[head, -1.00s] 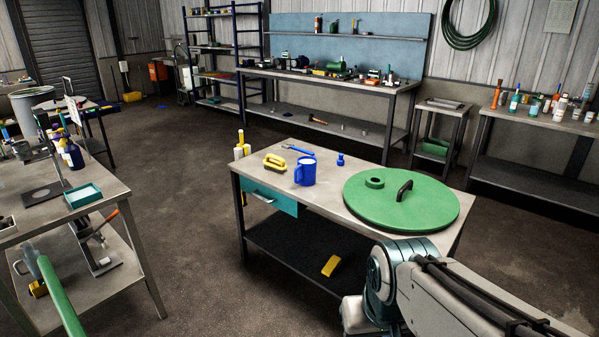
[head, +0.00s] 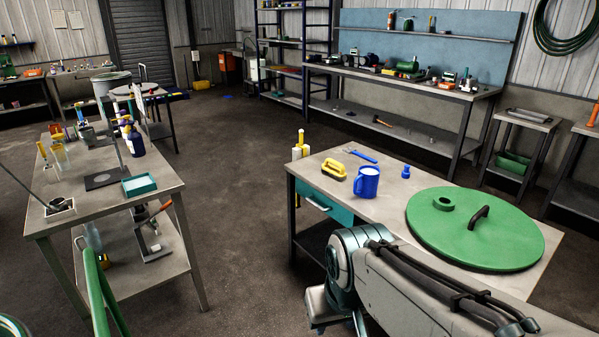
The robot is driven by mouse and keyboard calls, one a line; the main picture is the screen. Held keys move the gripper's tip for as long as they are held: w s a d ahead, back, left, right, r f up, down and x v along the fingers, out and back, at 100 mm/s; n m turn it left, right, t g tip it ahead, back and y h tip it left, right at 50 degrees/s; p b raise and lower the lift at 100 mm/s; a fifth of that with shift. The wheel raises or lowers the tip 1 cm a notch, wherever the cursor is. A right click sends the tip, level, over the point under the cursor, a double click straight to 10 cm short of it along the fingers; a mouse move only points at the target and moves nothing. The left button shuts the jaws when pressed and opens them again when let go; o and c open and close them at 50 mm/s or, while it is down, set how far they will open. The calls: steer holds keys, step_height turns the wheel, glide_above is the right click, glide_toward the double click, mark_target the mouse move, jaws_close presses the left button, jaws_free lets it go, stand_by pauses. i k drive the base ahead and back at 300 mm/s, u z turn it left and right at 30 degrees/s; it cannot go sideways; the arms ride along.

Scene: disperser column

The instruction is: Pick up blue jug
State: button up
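The blue jug (head: 367,183) stands upright on the near workbench (head: 400,218) in the middle right of the head view. It has a handle on its left side, and its inside looks pale. My arm reaches in from the lower right, in front of the bench. My gripper (head: 330,322) hangs at the lower edge of the picture, below bench height and apart from the jug. Its fingers are mostly cut off or hidden, so I cannot see whether they are open.
Near the jug lie a yellow brush (head: 333,171), a blue-handled tool (head: 363,156) and a small blue bottle (head: 406,172). A large green lid (head: 475,240) covers the bench's right part. A cluttered table (head: 105,208) stands at left. Floor between the tables is clear.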

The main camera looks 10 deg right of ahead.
mark_target(367, 181)
steer(key=u, duration=0.5)
steer(key=i, duration=1.55)
steer(key=z, duration=0.5)
steer(key=i, duration=1)
steer(key=z, duration=1.25)
steer(key=i, duration=0.45)
steer(key=z, duration=0.4)
